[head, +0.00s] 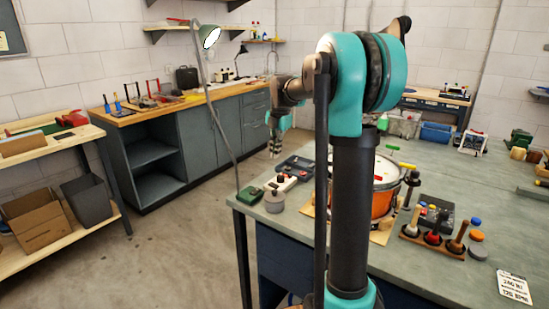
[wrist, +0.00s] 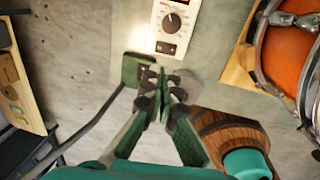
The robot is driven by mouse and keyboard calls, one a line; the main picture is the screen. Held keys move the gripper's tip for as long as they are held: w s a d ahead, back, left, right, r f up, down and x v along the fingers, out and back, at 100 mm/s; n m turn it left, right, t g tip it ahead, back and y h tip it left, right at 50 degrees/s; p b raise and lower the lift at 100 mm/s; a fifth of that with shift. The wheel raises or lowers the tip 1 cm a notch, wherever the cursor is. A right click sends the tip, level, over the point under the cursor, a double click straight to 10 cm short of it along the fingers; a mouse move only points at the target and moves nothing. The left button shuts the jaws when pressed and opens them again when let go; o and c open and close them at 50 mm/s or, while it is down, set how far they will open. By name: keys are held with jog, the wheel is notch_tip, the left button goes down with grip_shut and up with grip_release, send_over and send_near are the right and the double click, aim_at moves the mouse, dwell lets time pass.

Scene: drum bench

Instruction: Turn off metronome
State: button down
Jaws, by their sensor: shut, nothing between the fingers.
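A white box with a round dark dial, a dark switch panel below it and a red strip at its upper edge, which looks like the metronome (wrist: 183,8), is at the top of the wrist view. In the head view a pale box that seems to be the same one (head: 287,181) lies near the bench's left edge. My gripper (wrist: 162,88) is shut and empty. In the wrist view its tips appear below the metronome, apart from it. In the head view my gripper (head: 275,146) hangs above and beyond the bench's left edge. The switch setting cannot be told.
A green box (head: 249,195) and a grey round piece (head: 274,202) sit near the metronome. An orange drum (head: 383,197) stands to the right, partly behind my arm. A rack of mallets (head: 432,242) and a printed card (head: 514,288) are further right.

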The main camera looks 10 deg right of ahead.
aim_at(272, 184)
jog(key=f, duration=0.8)
jog(key=w+a+f, duration=0.1)
jog(key=f, duration=0.2)
jog(key=shift+f, duration=0.4)
jog(key=shift+w+a+f, duration=0.1)
jog(key=shift+f, duration=0.25)
jog(key=shift+r, duration=0.1)
jog(key=shift+s+d+r, duration=0.1)
jog(key=shift+s+d, duration=0.45)
jog(key=shift+r, duration=0.1)
